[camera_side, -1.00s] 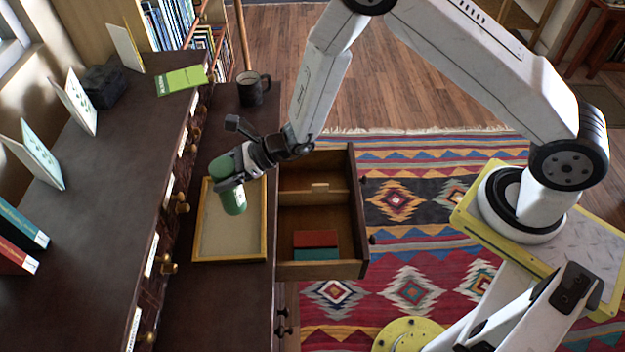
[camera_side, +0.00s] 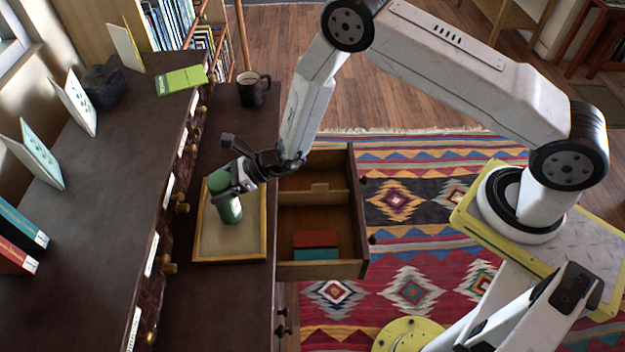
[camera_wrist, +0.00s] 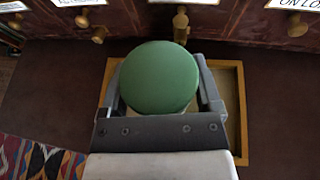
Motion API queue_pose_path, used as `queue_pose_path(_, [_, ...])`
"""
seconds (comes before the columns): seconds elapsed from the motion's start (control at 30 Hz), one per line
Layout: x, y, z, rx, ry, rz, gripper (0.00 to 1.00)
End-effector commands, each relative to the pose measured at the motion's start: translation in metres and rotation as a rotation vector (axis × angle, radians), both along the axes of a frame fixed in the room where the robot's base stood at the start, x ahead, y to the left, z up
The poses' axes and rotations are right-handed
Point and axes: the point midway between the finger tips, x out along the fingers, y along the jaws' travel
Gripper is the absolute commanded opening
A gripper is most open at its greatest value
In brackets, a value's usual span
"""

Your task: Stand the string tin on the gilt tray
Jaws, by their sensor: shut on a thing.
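The green string tin (camera_side: 228,209) is held between the fingers of my gripper (camera_side: 232,188) in the side view. It stands nearly upright over the middle of the gilt tray (camera_side: 262,222); I cannot tell whether its base touches the tray. In the wrist view the round green top of the tin (camera_wrist: 159,77) fills the space between the two fingers of my gripper (camera_wrist: 160,92). The gilt rim of the tray (camera_wrist: 240,110) shows to the right of the gripper. The tin's lower part is hidden there.
An open drawer (camera_side: 338,268) with a red and a teal book lies right of the tray. A dark mug (camera_side: 250,92) stands behind it on the ledge. Brass knobs (camera_side: 168,265) stick out from the drawer fronts at left. A green book (camera_side: 182,80) lies on the upper top.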

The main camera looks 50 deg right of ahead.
Motion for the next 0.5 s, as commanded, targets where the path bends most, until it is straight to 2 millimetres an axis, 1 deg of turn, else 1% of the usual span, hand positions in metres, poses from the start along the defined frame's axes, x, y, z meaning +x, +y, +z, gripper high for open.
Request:
queue_pose_path(0.33, [0.0006,0.0,-0.0017,0.001,-0.002,-0.001,0.0])
queue_pose_path(0.5, [0.0003,0.0,-0.0056,0.001,-0.001,-0.001,0.0])
